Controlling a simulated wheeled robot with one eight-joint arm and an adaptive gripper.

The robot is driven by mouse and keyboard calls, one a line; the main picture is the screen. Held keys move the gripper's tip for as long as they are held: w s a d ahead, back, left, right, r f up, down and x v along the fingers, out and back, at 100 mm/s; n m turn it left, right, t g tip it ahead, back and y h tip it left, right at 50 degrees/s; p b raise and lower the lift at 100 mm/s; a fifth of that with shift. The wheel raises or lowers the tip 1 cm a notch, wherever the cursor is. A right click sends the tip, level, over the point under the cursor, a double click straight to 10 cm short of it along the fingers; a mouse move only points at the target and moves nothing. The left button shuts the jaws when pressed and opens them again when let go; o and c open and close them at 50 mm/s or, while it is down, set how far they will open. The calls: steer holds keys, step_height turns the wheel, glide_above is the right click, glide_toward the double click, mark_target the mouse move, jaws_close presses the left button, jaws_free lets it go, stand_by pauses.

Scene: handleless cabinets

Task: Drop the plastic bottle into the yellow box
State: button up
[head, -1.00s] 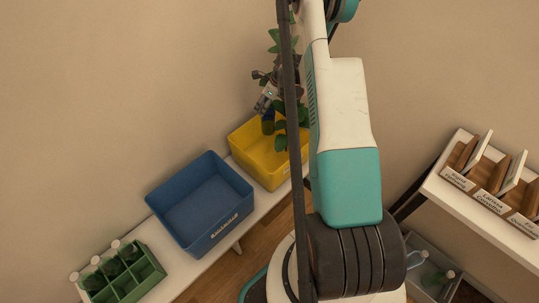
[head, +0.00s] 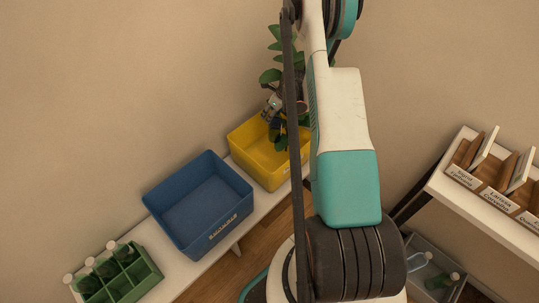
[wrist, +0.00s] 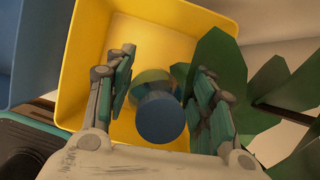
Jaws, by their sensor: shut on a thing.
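The yellow box (head: 248,155) stands on the white bench against the wall in the head view; its inside (wrist: 95,45) fills the middle of the wrist view. My gripper (head: 270,112) is over the box, partly hidden by my arm and by leaves. In the wrist view my gripper (wrist: 163,98) is shut on the plastic bottle (wrist: 160,118), which shows its round blue end between the fingers. The yellow floor of the box lies behind the bottle. The gap between bottle and floor cannot be judged.
A leafy plant (head: 272,76) rises beside my gripper, its leaves (wrist: 225,75) close to the right finger. An empty blue box (head: 200,200) stands left of the yellow one. A green crate (head: 125,280) holds several bottles. A shelf (head: 480,205) with labelled racks is at the right.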

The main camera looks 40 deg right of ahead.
steer(key=o, duration=1)
steer(key=shift+o, duration=0.2)
steer(key=v, duration=1.1)
steer(key=shift+s+r, duration=0.2)
steer(key=shift+r, duration=0.15)
steer(key=shift+d, duration=0.1)
